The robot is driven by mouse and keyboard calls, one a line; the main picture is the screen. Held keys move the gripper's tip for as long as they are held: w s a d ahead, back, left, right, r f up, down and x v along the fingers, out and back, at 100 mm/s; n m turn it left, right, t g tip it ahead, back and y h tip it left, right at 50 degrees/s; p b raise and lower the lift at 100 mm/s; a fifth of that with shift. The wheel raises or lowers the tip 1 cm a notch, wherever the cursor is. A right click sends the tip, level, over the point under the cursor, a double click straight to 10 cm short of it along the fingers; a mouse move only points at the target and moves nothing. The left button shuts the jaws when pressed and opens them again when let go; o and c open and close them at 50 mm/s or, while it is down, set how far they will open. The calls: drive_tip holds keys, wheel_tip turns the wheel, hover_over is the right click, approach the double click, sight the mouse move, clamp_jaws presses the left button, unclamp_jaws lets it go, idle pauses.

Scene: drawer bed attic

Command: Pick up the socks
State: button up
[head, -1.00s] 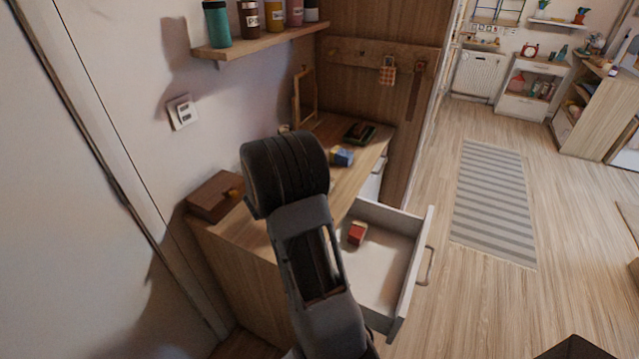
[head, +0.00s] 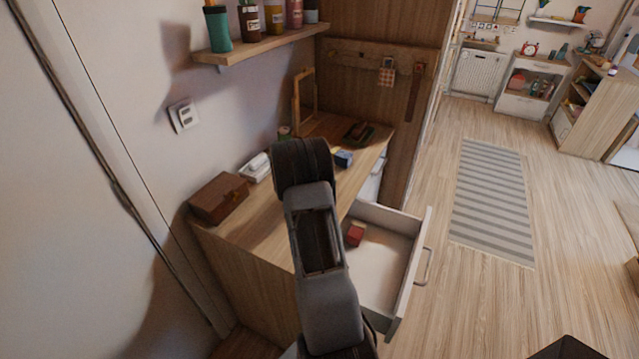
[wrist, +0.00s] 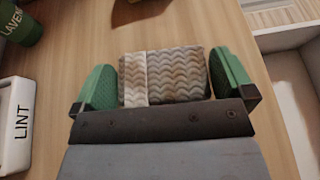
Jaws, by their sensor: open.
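The socks (wrist: 178,75) show in the wrist view as a folded bundle with a wavy grey-brown pattern and a pale band near the left end. They lie on the wooden top. My gripper (wrist: 164,78) is open, with one green fingertip to the left of the socks and the other to the right. The left finger is very close to the bundle; I cannot tell whether either finger touches it. In the head view my arm hides the socks and the fingertips.
The wooden cabinet top (head: 245,228) holds a brown box (head: 218,198), a white LINT box (wrist: 16,125) and a blue item (head: 343,159). The open drawer (head: 385,275), with a red item (head: 355,234) inside, stands out at the right. A shelf (head: 265,45) hangs above.

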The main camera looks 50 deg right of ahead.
drive_tip(key=shift+d+f, duration=0.1)
drive_tip(key=shift+d, duration=0.2)
drive_tip(key=c, duration=0.6)
drive_tip(key=shift+o, duration=0.2)
drive_tip(key=shift+r, duration=0.55)
drive_tip(key=s+d+r+b, duration=0.3)
drive_tip(key=s+r, duration=0.9)
drive_tip(key=s, duration=0.1)
drive_tip(key=shift+s, duration=0.25)
